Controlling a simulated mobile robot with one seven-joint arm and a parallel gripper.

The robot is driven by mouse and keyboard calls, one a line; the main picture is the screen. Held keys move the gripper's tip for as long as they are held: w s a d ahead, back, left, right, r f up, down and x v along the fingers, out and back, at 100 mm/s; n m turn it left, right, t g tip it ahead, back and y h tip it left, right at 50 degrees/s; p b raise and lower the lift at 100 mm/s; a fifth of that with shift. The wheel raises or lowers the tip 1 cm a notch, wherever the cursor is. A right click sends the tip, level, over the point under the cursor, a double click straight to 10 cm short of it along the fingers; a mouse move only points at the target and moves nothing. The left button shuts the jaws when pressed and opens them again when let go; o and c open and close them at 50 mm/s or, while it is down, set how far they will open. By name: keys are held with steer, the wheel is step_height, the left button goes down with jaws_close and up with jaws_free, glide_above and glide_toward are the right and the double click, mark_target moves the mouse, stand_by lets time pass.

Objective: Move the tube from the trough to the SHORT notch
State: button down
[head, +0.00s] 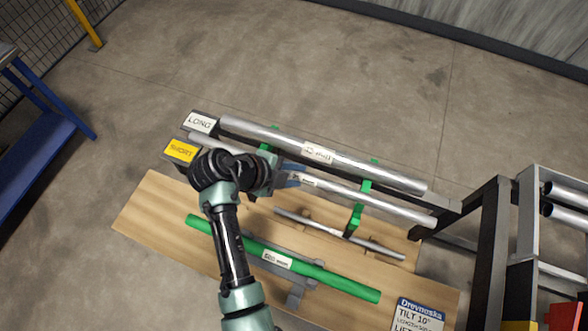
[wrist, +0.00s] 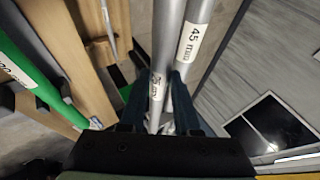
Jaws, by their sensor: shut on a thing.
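My gripper (head: 290,178) is shut on a thin silver tube (head: 350,194) near its middle label. The wrist view shows the same tube (wrist: 156,60) between the dark blue fingers (wrist: 157,98). The tube slants from the rack's label end at upper left to lower right, beside a thicker silver tube (head: 370,170) marked 45 mm in the wrist view. The yellow SHORT sign (head: 181,150) stands at the left end, next to the white LONG sign (head: 200,122). My arm hides part of the rack near SHORT. I cannot tell whether the held tube touches the green supports (head: 355,218).
A green tube (head: 330,279) and a thin stepped grey rod (head: 340,233) lie on the wooden board (head: 150,212). A dark frame holding more tubes (head: 568,192) stands at the right. A blue bench (head: 45,145) is at the left. The floor behind the rack is clear.

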step_height(320, 180, down, 7)
steer(key=b, duration=0.5)
steer(key=shift+b, duration=0.3)
steer(key=shift+r, duration=0.15)
steer(key=c, duration=0.5)
jaws_free()
steer(key=shift+c, duration=0.2)
steer(key=b+v, duration=0.1)
steer(key=v, duration=1.2)
steer(key=shift+b, duration=0.4)
steer(key=shift+w, duration=0.1)
